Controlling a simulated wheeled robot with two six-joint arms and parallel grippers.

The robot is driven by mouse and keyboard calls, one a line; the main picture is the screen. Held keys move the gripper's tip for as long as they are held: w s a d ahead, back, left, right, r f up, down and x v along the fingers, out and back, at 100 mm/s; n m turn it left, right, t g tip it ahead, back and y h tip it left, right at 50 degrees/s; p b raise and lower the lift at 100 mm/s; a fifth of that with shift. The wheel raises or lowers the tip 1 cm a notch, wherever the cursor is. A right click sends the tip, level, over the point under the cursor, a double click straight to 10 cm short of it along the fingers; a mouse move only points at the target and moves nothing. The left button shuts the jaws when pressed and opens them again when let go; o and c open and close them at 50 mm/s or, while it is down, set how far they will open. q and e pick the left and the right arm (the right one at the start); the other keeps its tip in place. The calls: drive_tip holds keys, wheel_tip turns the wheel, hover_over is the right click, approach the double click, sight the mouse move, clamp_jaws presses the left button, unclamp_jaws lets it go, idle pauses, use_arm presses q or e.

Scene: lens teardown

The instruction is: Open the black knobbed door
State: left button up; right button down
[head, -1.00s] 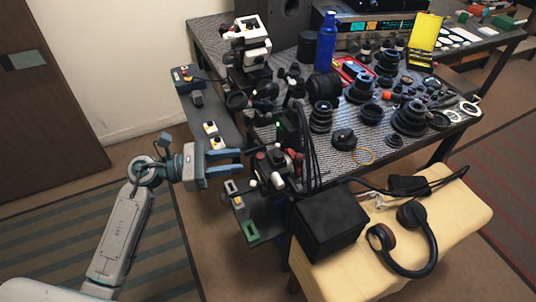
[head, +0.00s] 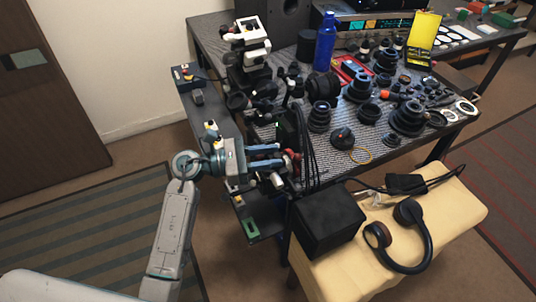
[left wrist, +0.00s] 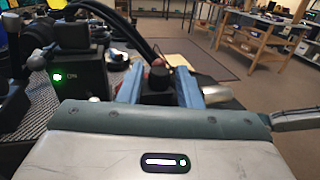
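My left gripper (head: 284,156) is in front of the dark, cable-hung equipment at the left end of the bench. Its two blue fingers are apart. In the left wrist view, a black knob (left wrist: 158,77) stands between the fingers (left wrist: 159,85), with a visible gap on each side, so the gripper is not shut on it. The dark part below the knob is mostly hidden by my gripper, and I cannot make out the door's edges. In the head view the knob cannot be picked out. My right gripper is not in view.
A black unit (left wrist: 84,72) with a green ON light stands left of the fingers. Black cables (head: 308,150) hang close by. The bench (head: 375,145) is crowded with lenses. A black box (head: 328,220) and headphones (head: 402,240) rest on a cream-topped stand (head: 445,225).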

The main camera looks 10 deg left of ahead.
use_arm(q)
clamp_jaws()
